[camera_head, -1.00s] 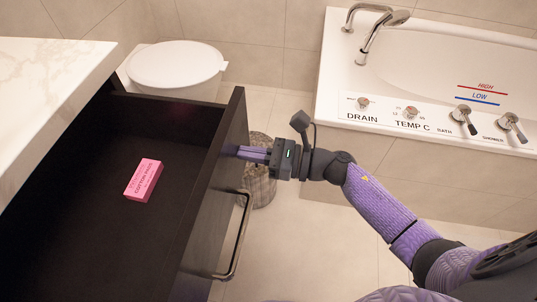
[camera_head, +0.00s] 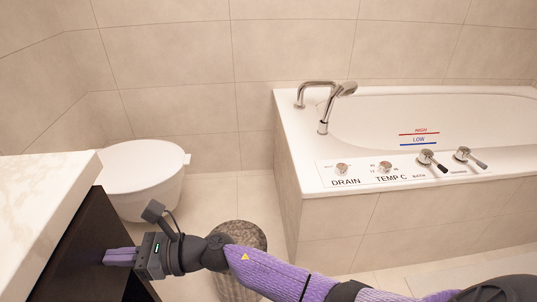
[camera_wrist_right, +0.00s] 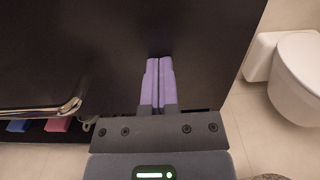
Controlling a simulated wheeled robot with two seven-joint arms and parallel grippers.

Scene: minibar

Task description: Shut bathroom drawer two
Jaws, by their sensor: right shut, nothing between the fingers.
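The dark drawer front (camera_head: 85,240) stands under the white countertop at the left of the head view. No open drawer interior shows there now. Its dark face (camera_wrist_right: 200,50) fills most of the right wrist view, with a metal bar handle (camera_wrist_right: 40,111) at left. My right gripper (camera_head: 106,257) is shut and empty, with its purple fingertips at the dark face. The fingers also show in the right wrist view (camera_wrist_right: 158,62), pointing at the face; whether they touch it I cannot tell. My left gripper is out of view.
The white countertop (camera_head: 45,200) lies above the front. A toilet (camera_head: 145,178), a round bin (camera_head: 240,237) and a bathtub (camera_head: 300,180) stand beyond. Blue (camera_wrist_right: 18,126) and pink (camera_wrist_right: 57,125) items show below the handle.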

